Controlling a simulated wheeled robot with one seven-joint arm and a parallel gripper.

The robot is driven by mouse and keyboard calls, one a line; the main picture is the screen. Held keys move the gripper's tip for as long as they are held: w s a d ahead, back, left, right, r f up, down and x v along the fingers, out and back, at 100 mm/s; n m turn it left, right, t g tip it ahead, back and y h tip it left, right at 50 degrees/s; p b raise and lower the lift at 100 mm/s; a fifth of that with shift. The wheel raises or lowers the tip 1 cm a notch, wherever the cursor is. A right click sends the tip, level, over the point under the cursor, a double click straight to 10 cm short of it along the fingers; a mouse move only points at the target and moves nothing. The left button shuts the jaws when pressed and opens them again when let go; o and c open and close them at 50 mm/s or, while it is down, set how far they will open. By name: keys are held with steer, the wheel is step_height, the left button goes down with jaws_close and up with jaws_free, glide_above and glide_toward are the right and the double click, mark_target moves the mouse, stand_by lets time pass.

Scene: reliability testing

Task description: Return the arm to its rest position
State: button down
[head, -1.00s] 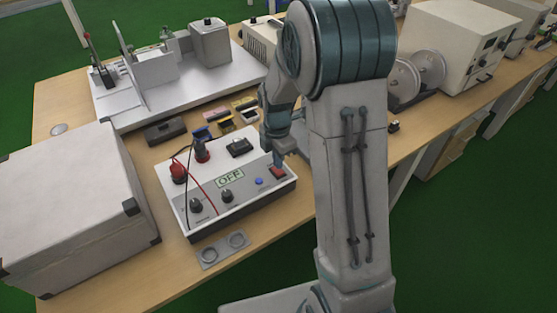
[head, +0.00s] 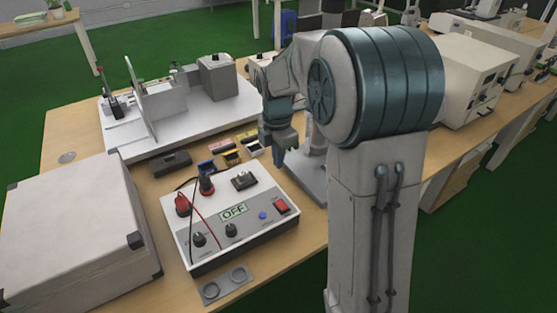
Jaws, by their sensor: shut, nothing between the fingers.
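My gripper (head: 279,160) hangs from my folded arm, pointing down. It is shut and empty, above and behind the back right part of the white control box (head: 178,237). A gap shows between the gripper and the red switch (head: 282,206) at the box's right end. The box's display (head: 233,212) reads OFF. Red and black leads run over the left part of the box. My arm's large upper joint hides part of the bench behind it.
A large grey case (head: 70,230) stands at the left of the wooden bench (head: 70,130). A white platform (head: 130,147) with a fixture and a grey block is at the back. Several small coloured parts (head: 221,158) lie behind the control box. Cream instruments (head: 470,85) stand at right.

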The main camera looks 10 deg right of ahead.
steer(key=s+r+m+t, duration=0.1)
steer(key=s+r+m, duration=0.1)
steer(key=s+m, duration=0.9)
steer(key=s+r+m+t, duration=0.2)
steer(key=s+m, duration=0.8)
steer(key=shift+s+d+m, duration=0.3)
steer(key=shift+s+m, duration=0.05)
steer(key=shift+m, duration=0.05)
